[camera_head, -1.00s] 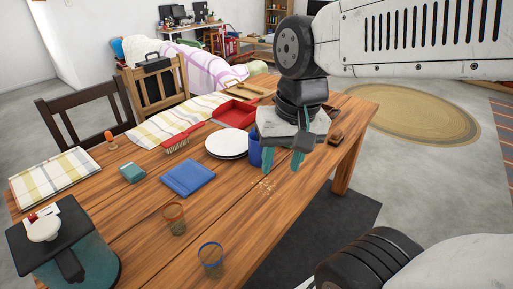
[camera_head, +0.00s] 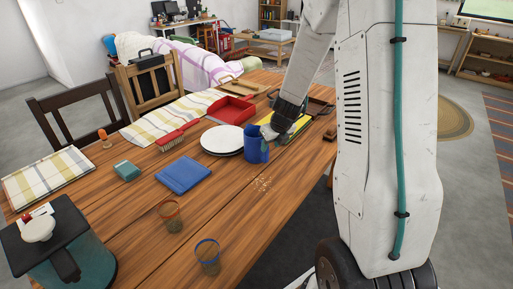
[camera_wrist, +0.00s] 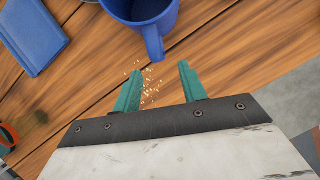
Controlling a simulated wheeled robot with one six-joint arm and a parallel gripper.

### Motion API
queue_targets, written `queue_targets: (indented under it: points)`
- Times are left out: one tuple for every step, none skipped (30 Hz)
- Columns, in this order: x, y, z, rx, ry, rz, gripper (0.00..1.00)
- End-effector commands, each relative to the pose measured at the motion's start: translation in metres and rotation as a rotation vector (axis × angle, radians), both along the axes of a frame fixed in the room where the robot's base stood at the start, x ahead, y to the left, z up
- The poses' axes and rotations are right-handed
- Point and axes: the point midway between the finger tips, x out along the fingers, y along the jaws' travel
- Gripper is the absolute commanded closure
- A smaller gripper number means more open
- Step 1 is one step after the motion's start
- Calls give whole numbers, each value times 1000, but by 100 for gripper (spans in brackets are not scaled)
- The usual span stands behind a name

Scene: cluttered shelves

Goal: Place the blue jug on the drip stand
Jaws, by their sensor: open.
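The blue jug (camera_head: 256,150) stands upright on the wooden table, right of the white plates. In the wrist view the jug (camera_wrist: 172,18) is at the top edge, with its handle (camera_wrist: 154,45) pointing toward my gripper (camera_wrist: 158,86). My gripper is open and empty; its teal fingers lie on either side of the line of the handle, short of it. In the head view my gripper (camera_head: 268,138) is just right of the jug, partly hidden by my wrist. I cannot pick out the drip stand for certain; a yellow item with a dark frame (camera_head: 298,126) lies behind my wrist.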

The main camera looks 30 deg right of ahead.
Motion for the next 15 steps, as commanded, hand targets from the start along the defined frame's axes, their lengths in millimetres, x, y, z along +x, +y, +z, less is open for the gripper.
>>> queue_targets:
  points:
    - [2,0,-6,2,1,-5,58]
    - [3,0,-9,2,2,-4,58]
    - [5,0,-13,3,2,-3,58]
    - [6,0,-16,2,2,-1,58]
    - [7,0,-19,2,3,-2,58]
    - [9,0,-23,1,3,-2,58]
    - [11,0,-26,1,3,-1,58]
    - [12,0,-29,2,3,-1,58]
    - [15,0,-35,1,4,-1,58]
    - [18,0,-39,2,4,0,58]
    - [20,0,-43,2,4,0,58]
    - [23,0,-49,1,4,0,58]
    - [24,0,-52,1,3,1,58]
    - [26,0,-55,1,3,0,58]
    - [27,0,-59,2,3,0,58]
